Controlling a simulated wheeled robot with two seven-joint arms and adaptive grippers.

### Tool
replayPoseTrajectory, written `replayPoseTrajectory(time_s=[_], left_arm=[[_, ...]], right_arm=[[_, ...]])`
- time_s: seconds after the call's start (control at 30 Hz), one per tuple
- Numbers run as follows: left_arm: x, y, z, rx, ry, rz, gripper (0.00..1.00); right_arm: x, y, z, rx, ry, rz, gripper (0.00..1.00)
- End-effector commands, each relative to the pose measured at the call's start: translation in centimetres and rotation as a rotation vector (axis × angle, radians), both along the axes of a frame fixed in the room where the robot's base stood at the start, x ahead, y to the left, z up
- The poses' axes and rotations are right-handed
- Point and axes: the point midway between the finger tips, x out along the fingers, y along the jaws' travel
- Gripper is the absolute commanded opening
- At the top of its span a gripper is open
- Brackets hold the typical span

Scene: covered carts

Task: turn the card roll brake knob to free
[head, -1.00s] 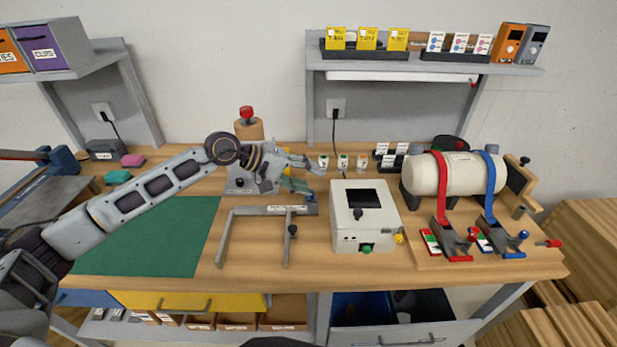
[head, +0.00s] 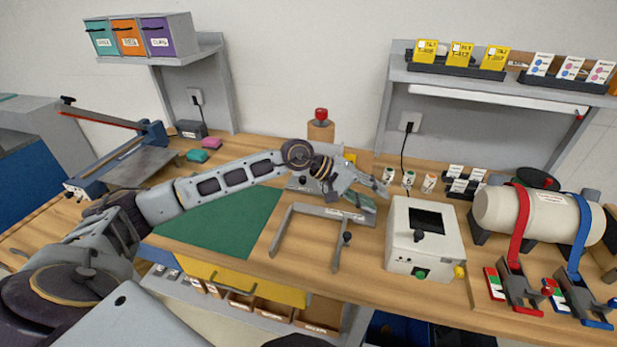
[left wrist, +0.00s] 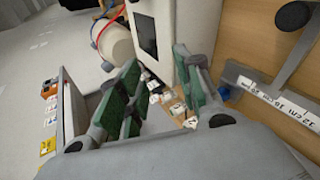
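A white roll (head: 535,212) lies in a dark cradle at the right of the bench, under a red strap (head: 520,225) and a blue strap (head: 582,235). I cannot tell for sure which knob is the card roll brake knob. My left gripper (head: 372,192) is above the bench, left of the white box (head: 425,240) and well away from the roll. In the left wrist view its green-padded fingers (left wrist: 160,80) are apart with nothing gripped. My right gripper is not in view.
A green mat (head: 222,222) leaves free room. A shelf hangs above.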

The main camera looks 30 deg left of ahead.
Motion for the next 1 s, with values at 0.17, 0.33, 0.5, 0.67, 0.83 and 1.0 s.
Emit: replayPoseTrajectory(time_s=[0.17,0.33,0.5,0.67,0.83,1.0], left_arm=[[-1.7,1.2,-2.6,0.019,0.083,0.015,0.35],[-3.2,3.2,-4.8,0.042,0.152,0.041,0.35],[-4.6,5.4,-6.4,0.069,0.209,0.071,0.35],[-6.1,7.4,-7.3,0.069,0.277,0.1,0.35],[-8.1,8.8,-6.9,0.004,0.397,0.137,0.35],[-8.7,9.4,-5.3,-0.111,0.491,0.19,0.35]], right_arm=[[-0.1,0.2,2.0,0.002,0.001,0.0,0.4],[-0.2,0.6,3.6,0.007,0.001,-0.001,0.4],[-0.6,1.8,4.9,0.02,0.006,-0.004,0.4],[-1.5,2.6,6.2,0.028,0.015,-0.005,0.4],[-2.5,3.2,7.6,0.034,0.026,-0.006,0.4],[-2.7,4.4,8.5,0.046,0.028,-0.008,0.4]])
